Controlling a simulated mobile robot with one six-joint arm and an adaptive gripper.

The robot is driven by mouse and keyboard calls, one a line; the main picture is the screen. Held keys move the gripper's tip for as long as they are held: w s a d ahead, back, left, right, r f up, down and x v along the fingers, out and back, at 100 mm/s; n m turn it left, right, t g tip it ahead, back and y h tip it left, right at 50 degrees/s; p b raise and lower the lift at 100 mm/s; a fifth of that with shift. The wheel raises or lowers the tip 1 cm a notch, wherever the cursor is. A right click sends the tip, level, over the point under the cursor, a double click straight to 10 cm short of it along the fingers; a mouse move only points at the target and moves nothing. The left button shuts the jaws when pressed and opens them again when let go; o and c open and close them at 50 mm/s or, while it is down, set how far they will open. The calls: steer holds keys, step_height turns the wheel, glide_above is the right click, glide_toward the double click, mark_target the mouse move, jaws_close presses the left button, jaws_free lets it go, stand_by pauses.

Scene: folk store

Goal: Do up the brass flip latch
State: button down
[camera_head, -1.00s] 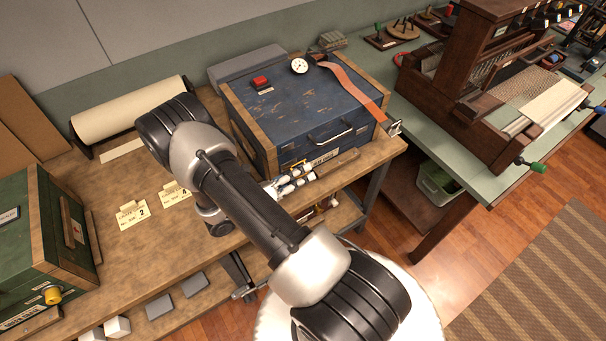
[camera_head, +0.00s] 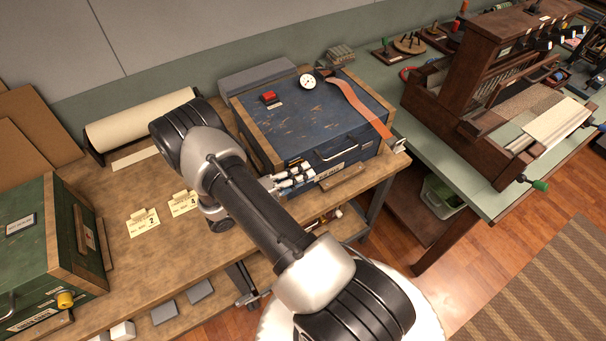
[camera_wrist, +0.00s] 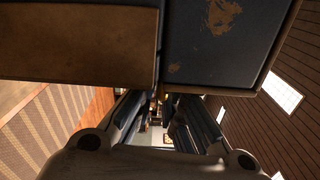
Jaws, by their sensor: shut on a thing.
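A worn blue case (camera_head: 315,115) with wooden end trim stands shut on the bench. A small brass-coloured bit shows between the fingertips, taken to be the brass flip latch (camera_wrist: 154,101). Its shape and position are mostly hidden by the fingers.
An orange strap (camera_head: 355,105), a red button (camera_head: 269,97) and a dial (camera_head: 308,81) are on the case lid. A green case (camera_head: 50,240) and number cards (camera_head: 144,222) sit to the left. A loom (camera_head: 490,90) stands on the right table.

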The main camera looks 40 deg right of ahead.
steer(key=shift+w+r, duration=0.25)
steer(key=shift+r, duration=0.05)
steer(key=c, duration=2)
jaws_free()
steer(key=shift+o, duration=1.4)
steer(key=shift+s+f, duration=0.1)
steer(key=shift+s, duration=0.05)
steer(key=v, duration=1.2)
steer(key=shift+f, duration=0.1)
